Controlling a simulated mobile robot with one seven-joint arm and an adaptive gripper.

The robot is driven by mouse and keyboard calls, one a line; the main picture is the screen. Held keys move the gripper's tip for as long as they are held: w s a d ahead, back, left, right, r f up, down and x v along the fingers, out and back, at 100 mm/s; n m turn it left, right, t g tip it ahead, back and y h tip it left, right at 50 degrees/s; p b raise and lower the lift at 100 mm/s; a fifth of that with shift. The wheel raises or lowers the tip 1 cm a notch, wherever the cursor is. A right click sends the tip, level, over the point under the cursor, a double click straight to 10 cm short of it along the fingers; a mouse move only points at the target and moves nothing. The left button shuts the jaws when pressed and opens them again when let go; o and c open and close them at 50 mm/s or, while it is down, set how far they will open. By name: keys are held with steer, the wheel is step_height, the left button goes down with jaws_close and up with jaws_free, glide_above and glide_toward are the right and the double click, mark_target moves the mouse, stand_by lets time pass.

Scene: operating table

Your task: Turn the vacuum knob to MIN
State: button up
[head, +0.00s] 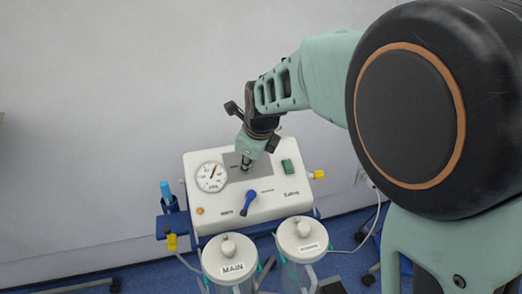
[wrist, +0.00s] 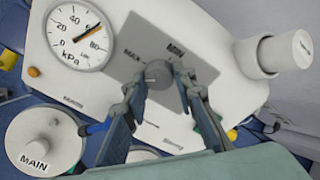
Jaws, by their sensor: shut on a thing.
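The vacuum knob (wrist: 158,73) is a small round grey knob on a dark grey panel (wrist: 118,35) of the white suction unit (head: 222,218). In the wrist view, the MIN label (wrist: 175,49) is above and right of it and the MAX label (wrist: 132,56) above and left. My gripper (wrist: 160,79) is shut on the knob, one finger on each side. In the head view, my gripper (head: 246,165) reaches down to the panel and hides the knob. I cannot tell which way the knob's mark points. The gauge (wrist: 81,34) needle points to the upper right.
Two lidded canisters, one marked MAIN (head: 229,257) and another (head: 302,239), stand in front. A blue holder (head: 172,222) is at the left side. The wall behind is bare.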

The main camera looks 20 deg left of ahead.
steer(key=n+p, duration=0.1)
steer(key=n, duration=1)
steer(key=shift+a+n+t, duration=0.1)
steer(key=shift+n+t, duration=0.2)
steer(key=shift+t, duration=0.1)
steer(key=n+b, duration=0.2)
steer(key=n, duration=0.4)
steer(key=shift+t, duration=0.3)
steer(key=n, duration=0.6)
steer(key=shift+b, duration=0.3)
steer(key=n+p, duration=0.1)
steer(key=n, duration=0.4)
steer(key=shift+s+r+y+p, duration=0.1)
steer(key=shift+r+y+p, duration=0.05)
steer(key=shift+y+p, duration=0.2)
steer(key=n+p, duration=0.4)
steer(key=n, duration=0.3)
steer(key=shift+y, duration=0.25)
steer(key=n+p, duration=0.3)
steer(key=n, duration=0.2)
steer(key=shift+n+p, duration=0.3)
steer(key=shift+p, duration=0.05)
steer(key=n+p, duration=0.1)
steer(key=n, duration=0.1)
steer(key=n+p, duration=0.2)
steer(key=n, duration=0.1)
steer(key=shift+f+n, duration=0.2)
steer(key=shift+n, duration=0.1)
steer(key=shift+g, duration=0.4)
